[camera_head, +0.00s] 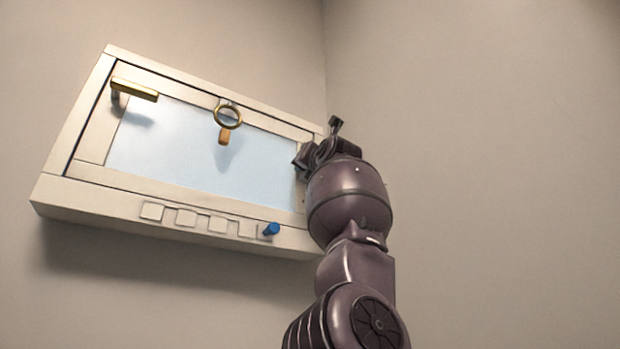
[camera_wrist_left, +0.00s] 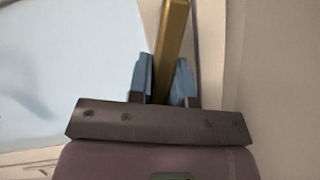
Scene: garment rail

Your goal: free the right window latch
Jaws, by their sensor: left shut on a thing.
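In the head view, the window (camera_head: 190,140) is a pale frame with a light blue pane, mounted on the wall. My left gripper (camera_head: 318,146) is at its right edge, where the arm hides the right latch. In the left wrist view, that latch shows as a gold bar (camera_wrist_left: 172,40) between the blue pads of my left gripper (camera_wrist_left: 164,82), which is shut on it. The bar runs up and slightly right in that view. My right gripper is in neither view.
A gold left latch (camera_head: 134,89) sits at the window's upper left. A brass ring (camera_head: 228,117) with a small tab hangs at top centre. The lower ledge bears several pale square tiles (camera_head: 186,217) and a blue peg (camera_head: 271,229). The wall at right is bare.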

